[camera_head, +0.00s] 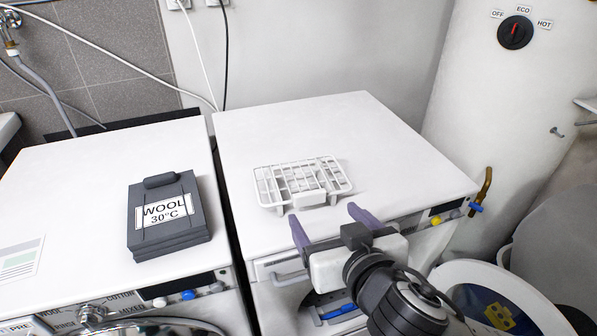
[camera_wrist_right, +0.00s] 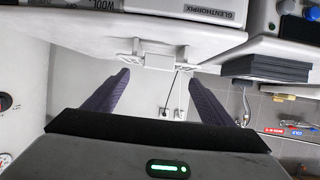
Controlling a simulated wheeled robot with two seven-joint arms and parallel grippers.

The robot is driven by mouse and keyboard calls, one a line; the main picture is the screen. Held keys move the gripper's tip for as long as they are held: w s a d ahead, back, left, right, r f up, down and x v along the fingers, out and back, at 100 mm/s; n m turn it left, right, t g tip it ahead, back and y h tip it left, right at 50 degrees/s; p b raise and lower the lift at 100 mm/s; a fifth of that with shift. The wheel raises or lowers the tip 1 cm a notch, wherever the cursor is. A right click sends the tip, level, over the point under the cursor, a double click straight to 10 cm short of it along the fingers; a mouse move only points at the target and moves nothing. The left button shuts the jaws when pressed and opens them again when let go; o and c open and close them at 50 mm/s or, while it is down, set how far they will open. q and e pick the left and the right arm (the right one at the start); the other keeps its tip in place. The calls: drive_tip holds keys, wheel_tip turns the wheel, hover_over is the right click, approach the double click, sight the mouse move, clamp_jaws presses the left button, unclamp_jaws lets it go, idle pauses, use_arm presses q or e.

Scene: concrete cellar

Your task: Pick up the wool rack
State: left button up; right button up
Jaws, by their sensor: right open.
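The wool rack, a white slatted rack with short legs and a block-like tab at its front, stands on the right-hand white machine's top (camera_head: 400,165). In the head view the rack (camera_head: 299,180) is near the middle. My right gripper (camera_head: 328,222) is open, its two purple fingers pointing at the rack's front side from over the machine's front edge. The fingers look empty and short of the rack. In the right wrist view, the rack's white front (camera_wrist_right: 157,61) shows between and beyond the fingertips (camera_wrist_right: 158,78). My left gripper is not in view.
A dark grey box labelled WOOL 30°C (camera_head: 166,215) lies on the left machine's top (camera_head: 80,170). A boiler (camera_head: 520,110) stands at the right, with a brass pipe (camera_head: 486,188) beside it. A white tub (camera_head: 500,285) is below right. The top around the rack is clear.

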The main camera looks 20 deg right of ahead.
sight(310, 197)
drive_tip(key=x, duration=0.8)
drive_tip(key=shift+w+f+p, duration=0.1)
drive_tip(key=shift+f+p, duration=0.05)
drive_tip(key=shift+p, duration=0.15)
drive_tip(key=c, duration=1.3)
